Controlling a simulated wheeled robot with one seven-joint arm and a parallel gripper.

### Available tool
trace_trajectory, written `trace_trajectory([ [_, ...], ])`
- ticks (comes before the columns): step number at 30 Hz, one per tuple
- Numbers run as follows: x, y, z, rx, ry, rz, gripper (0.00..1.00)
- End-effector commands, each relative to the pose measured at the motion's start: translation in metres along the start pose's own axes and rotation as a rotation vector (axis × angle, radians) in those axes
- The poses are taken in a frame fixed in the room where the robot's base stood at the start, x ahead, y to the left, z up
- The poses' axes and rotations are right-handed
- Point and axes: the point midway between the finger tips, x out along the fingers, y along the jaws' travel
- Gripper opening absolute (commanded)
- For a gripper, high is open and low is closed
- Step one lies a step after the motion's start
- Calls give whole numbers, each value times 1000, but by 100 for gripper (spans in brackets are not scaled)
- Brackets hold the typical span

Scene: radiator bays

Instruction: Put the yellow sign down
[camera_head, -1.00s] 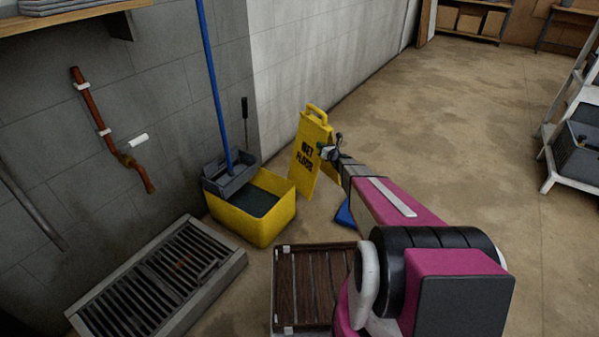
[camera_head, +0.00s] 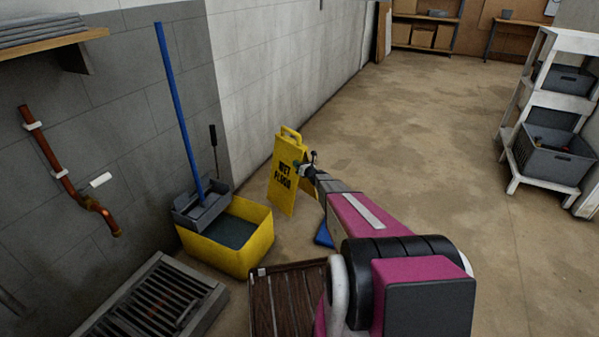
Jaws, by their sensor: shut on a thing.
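The yellow sign (camera_head: 284,177) reads "WET FLOOR" and has a handle loop at its top. It stands nearly upright, just right of and behind the yellow mop bucket. My gripper (camera_head: 303,166) is at the sign's right edge, near mid-height, and is shut on it. My pink and black arm reaches to it from the lower right. I cannot tell whether the sign's lower edge touches the floor. The fingertips are small and partly hidden.
The yellow mop bucket (camera_head: 255,257) with a grey wringer and blue mop handle (camera_head: 178,107) stands by the wall. A floor grate (camera_head: 150,305), a dark slatted crate (camera_head: 285,298) and a blue object (camera_head: 324,235) lie nearby. A white shelf (camera_head: 567,43) stands right. Open floor stretches behind.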

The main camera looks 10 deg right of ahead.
Motion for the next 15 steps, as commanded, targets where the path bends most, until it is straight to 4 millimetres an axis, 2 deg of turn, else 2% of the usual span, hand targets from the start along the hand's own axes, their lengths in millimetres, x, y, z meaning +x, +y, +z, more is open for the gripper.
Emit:
trace_trajectory([
  [1,5,-12,-3,0,-3,0,0],
  [4,7,-24,-7,1,-3,1,0],
  [10,8,-30,-14,1,-3,1,0],
  [15,8,-35,-36,2,-2,1,0],
])
